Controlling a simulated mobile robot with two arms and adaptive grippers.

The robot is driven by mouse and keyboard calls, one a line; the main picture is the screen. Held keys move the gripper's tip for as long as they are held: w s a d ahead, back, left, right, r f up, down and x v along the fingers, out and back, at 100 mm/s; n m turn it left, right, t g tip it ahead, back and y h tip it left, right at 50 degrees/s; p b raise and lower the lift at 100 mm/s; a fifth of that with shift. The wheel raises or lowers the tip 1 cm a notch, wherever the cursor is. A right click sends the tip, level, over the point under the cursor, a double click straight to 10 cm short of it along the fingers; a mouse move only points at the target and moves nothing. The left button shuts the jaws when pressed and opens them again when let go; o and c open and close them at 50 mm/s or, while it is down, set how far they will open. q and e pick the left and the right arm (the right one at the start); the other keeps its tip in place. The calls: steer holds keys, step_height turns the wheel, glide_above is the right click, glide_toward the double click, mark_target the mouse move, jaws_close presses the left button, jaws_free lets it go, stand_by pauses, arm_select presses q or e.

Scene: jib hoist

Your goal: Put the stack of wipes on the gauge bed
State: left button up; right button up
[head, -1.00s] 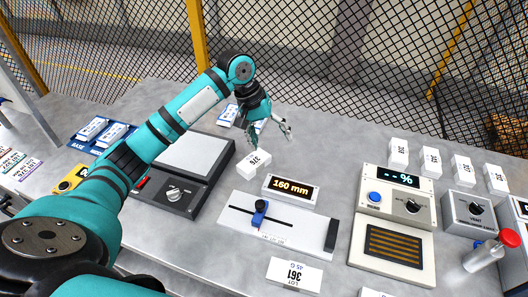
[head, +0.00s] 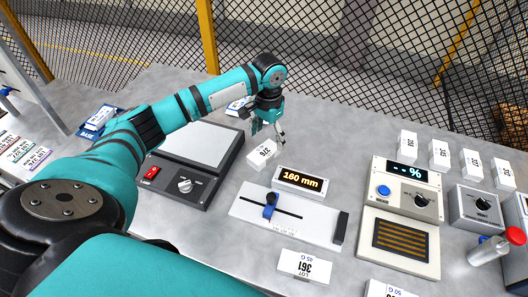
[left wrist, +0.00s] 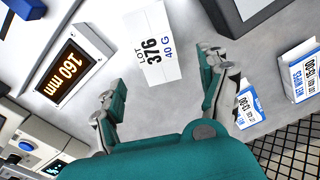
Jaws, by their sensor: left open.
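My left gripper (head: 268,135) is open and empty, fingers pointing down just behind the white block marked LOT 376, 40 G (head: 262,154). In the left wrist view that block (left wrist: 150,45) lies ahead of the spread fingers (left wrist: 165,75), not gripped. Two white-and-blue printed packs lie right of the fingers there, a near one (left wrist: 247,106) and a far one (left wrist: 302,82); the far one's small lettering seems to read wipes. One pack (head: 237,106) shows behind my arm in the head view. The white gauge bed (head: 310,228) has a blue slider and stands clear.
A 160 mm display (head: 299,183) stands behind the gauge bed. A scale (head: 195,155) is on the left, a percent meter (head: 410,188) on the right. Block 361 (head: 303,266) lies in front. Several white blocks line the back right. Mesh fencing rises behind the table.

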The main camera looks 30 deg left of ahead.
mark_target(267, 149)
arm_select(q)
steer(key=shift+d+f, duration=0.1)
steer(key=shift+f, duration=0.35)
steer(key=f, duration=0.1)
steer(key=f+p, duration=0.1)
steer(key=f, duration=0.1)
steer(key=f+p, duration=0.1)
steer(key=shift+s+f, duration=0.3)
steer(key=shift+f, duration=0.1)
arm_select(e)
steer(key=shift+a+r, duration=0.25)
steer(key=shift+r, duration=0.25)
steer(key=shift+a+r, duration=0.2)
steer(key=shift+r, duration=0.25)
arm_select(q)
steer(key=c, duration=1.4)
steer(key=shift+r, duration=0.15)
arm_select(e)
steer(key=shift+d, duration=0.25)
